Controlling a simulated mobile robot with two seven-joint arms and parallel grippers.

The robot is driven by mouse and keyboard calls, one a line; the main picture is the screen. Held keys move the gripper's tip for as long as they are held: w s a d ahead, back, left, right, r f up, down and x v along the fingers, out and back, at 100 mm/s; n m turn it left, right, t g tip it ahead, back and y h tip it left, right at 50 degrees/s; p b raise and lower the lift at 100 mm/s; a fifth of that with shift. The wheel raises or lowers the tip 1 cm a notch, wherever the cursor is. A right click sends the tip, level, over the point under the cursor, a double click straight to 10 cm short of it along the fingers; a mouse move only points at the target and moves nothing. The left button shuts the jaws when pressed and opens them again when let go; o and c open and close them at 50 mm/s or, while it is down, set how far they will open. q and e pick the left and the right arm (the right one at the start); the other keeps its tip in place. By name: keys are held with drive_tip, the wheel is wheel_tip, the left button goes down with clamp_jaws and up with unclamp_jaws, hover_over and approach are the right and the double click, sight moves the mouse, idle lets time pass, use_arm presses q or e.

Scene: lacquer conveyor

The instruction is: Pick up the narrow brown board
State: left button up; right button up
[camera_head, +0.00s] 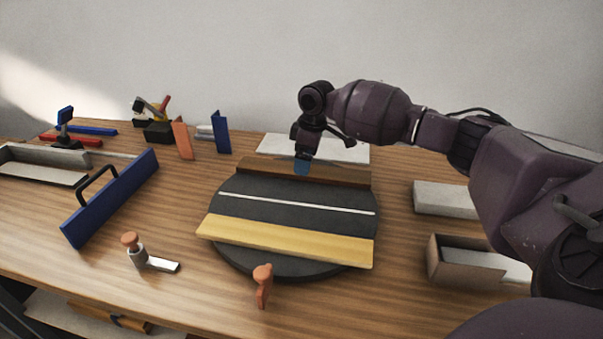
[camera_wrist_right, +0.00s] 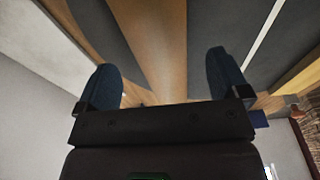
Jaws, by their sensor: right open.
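The narrow brown board (camera_head: 338,174) lies along the far side of the dark round plate (camera_head: 260,193). My right gripper (camera_head: 302,166) is over the board, left of its middle, pointing down. One blue fingertip shows in front of the board; the other finger is hidden. In the right wrist view, my gripper (camera_wrist_right: 163,82) is open, with its two blue fingers apart. The brown board (camera_wrist_right: 150,45) runs between them. I cannot tell whether either finger touches it. My left gripper is not in view.
A yellow board (camera_head: 285,242) lies across the plate's near side, with a white strip (camera_head: 295,203) behind it. An open box (camera_head: 455,262) and a grey block (camera_head: 445,198) sit right.

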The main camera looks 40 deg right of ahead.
drive_tip(key=f, duration=0.3)
drive_tip(key=shift+w+a+f+b, duration=0.1)
drive_tip(key=shift+w+b, duration=0.1)
drive_tip(key=shift+b, duration=0.1)
drive_tip(key=shift+f, duration=0.1)
drive_tip(key=c, duration=1.1)
drive_tip(key=shift+c, duration=0.2)
drive_tip(key=shift+r, duration=0.25)
